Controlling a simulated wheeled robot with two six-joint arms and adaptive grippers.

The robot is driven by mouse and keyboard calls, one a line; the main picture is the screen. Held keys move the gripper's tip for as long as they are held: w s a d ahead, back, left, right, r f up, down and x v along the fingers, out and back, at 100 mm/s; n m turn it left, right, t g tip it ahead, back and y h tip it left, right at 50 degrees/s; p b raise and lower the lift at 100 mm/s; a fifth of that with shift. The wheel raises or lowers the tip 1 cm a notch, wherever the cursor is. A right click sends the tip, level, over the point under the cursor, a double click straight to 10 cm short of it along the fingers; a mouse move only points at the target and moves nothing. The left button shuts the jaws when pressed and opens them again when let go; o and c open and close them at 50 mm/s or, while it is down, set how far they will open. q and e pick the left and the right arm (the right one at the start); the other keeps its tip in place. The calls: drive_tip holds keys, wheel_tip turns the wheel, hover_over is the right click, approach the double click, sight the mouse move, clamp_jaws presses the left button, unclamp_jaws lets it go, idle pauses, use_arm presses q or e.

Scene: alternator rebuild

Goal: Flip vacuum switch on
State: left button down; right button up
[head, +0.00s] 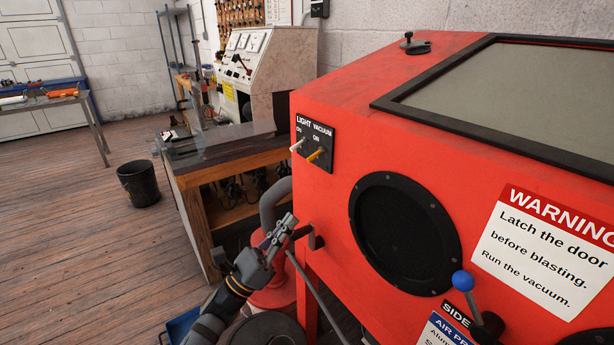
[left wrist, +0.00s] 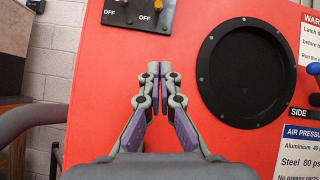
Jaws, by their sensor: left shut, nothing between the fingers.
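The black switch panel (head: 327,135) is on the front of the red cabinet, at its upper left, labelled LIGHT and VACUUM. The vacuum switch (head: 315,155) has a yellow lever on the right; the light switch (head: 297,146) has a white lever on the left. Both levers stick out and slant downward. My left gripper (head: 291,220) is shut and empty, below the panel and in front of the cabinet. It also shows in the left wrist view (left wrist: 164,72).
The red cabinet (head: 340,215) has a round black port (head: 405,232) right of the gripper and a blue-knobbed lever (head: 463,281) farther right. A black latch handle (head: 316,238) sits close beside the gripper. A workbench (head: 215,153) and black bin (head: 139,184) stand left.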

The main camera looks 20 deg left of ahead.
sight(327, 172)
use_arm(q)
drive_tip(key=p+x, duration=0.5)
drive_tip(key=x, duration=0.5)
drive_tip(key=shift+w+r, duration=0.2)
drive_tip(key=shift+r, duration=0.2)
drive_tip(key=a+r+p, duration=0.1)
drive_tip(key=s+r+p, duration=0.1)
drive_tip(key=shift+a+r, duration=0.35)
